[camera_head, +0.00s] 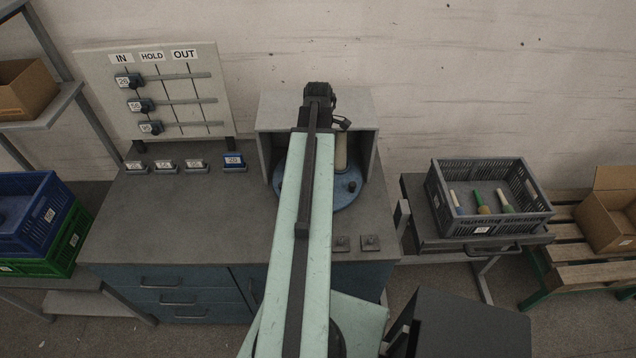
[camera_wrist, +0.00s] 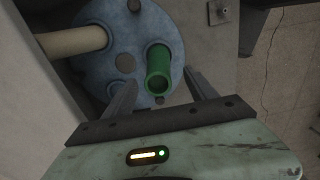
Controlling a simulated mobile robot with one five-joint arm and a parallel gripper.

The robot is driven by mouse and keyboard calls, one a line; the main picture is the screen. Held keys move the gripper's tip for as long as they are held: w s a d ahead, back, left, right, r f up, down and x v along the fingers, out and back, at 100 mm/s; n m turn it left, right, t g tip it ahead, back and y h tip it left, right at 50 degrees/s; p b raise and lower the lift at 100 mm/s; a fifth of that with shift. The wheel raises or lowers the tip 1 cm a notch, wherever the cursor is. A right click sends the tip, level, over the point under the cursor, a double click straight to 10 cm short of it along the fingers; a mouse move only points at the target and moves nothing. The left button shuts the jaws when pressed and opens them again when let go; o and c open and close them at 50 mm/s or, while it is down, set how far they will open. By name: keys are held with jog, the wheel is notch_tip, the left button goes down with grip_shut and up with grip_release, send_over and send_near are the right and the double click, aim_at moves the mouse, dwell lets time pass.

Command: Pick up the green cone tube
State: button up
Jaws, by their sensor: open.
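The green cone tube (camera_wrist: 158,70) stands on the round blue plate (camera_wrist: 92,66) in the wrist view, its open end toward the camera. My gripper (camera_wrist: 160,82) is open, with one finger on each side of the green tube and gaps to both. Nothing is held. In the head view, my arm hides the green tube, and the blue plate (camera_head: 345,190) shows partly inside a grey box-like housing (camera_head: 268,150). A cream tube (camera_wrist: 72,42) is also on the plate, to the left of the green one; it shows in the head view (camera_head: 341,152).
The housing walls enclose the plate at the sides. A grey crate (camera_head: 505,226) with several small cone-shaped items stands at right on a stand. Blue (camera_head: 50,212) and green (camera_head: 62,246) crates are at left.

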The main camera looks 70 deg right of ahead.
notch_tip(320, 180, down, 6)
jog(key=b, duration=0.5)
jog(key=shift+w+f, duration=0.2)
jog(key=shift+w, duration=0.1)
jog(key=shift+d, duration=0.1)
grip_shut()
